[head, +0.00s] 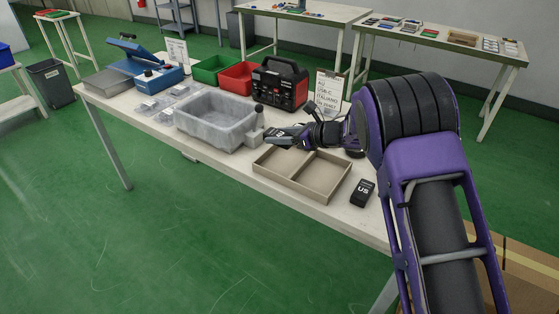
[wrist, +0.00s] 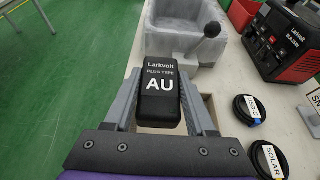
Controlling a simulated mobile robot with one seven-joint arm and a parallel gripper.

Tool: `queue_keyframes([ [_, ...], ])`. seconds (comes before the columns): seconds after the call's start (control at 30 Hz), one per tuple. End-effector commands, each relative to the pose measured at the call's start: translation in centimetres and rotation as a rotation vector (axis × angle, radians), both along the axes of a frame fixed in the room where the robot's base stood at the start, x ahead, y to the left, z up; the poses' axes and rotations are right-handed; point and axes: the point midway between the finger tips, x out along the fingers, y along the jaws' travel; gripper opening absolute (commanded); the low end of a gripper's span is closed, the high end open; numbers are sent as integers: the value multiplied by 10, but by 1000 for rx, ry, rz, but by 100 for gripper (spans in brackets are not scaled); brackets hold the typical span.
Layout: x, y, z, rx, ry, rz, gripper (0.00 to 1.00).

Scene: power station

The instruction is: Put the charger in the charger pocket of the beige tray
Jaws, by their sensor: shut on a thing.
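My gripper (head: 284,137) is shut on a black charger (wrist: 160,92) labelled "Larkvolt plug type AU". The charger sits between the two grey fingers, label facing the wrist camera. In the head view, my gripper is above the far edge of the beige tray (head: 324,201), near the grey bin. The tray is open and its visible compartments look empty. In the wrist view, the charger and fingers hide most of the tray. Another black charger (head: 363,192), marked "US", lies on the table right of the tray.
A grey bin (head: 215,120) and a black-knobbed post (head: 258,125) stand close behind the tray. A red-black power station (head: 280,85) and an order sign (head: 328,95) stand farther back. Cable coils labelled USB-C (wrist: 249,109) and SOLAR (wrist: 268,160) lie to the right in the wrist view.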

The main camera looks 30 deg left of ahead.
Motion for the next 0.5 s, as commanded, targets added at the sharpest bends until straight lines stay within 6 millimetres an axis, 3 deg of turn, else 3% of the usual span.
queue_keyframes([
  [0.2, 0, 0, -44, -3, 3, 0, 0],
  [0.5, 0, 0, -70, -1, 1, 1, 0],
])
